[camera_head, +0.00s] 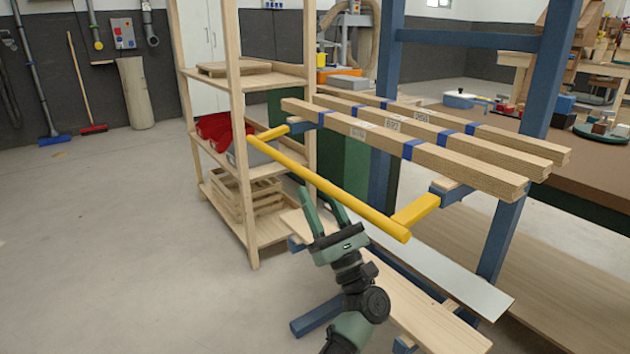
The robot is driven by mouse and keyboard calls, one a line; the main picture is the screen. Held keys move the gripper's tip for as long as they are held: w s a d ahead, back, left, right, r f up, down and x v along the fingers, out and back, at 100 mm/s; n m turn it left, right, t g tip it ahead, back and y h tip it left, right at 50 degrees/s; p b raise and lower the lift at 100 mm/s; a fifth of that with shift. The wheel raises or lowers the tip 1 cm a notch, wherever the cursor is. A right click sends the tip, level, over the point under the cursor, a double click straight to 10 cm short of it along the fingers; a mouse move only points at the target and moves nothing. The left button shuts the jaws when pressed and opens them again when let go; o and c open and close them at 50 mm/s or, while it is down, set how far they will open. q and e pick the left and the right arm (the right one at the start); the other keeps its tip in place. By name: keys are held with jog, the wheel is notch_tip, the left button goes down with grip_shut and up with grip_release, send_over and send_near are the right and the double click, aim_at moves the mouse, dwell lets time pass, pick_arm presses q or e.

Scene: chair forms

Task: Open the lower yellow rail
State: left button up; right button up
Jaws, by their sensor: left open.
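One yellow rail (340,193) shows, a round bar running from the upper left to the lower right in front of a blue rack. Its two short yellow end arms (415,210) join it to the rack. My left gripper (316,193) comes up from below, green and black, with its two fingers apart and empty. The fingertips are just below the middle of the bar in the picture. I cannot tell whether they touch it. My right gripper is not in view.
Several long timber beams (420,152) with blue bands lie on the rack's upper arms (450,190). Boards (430,318) lie on the lower level. A wooden shelf (240,85) with red bins (212,127) stands behind left. The floor (120,250) at left is clear.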

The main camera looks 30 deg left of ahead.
aim_at(309, 178)
pick_arm(q)
jog(key=shift+x, duration=2.25)
grip_shut()
jog(key=shift+f, duration=0.1)
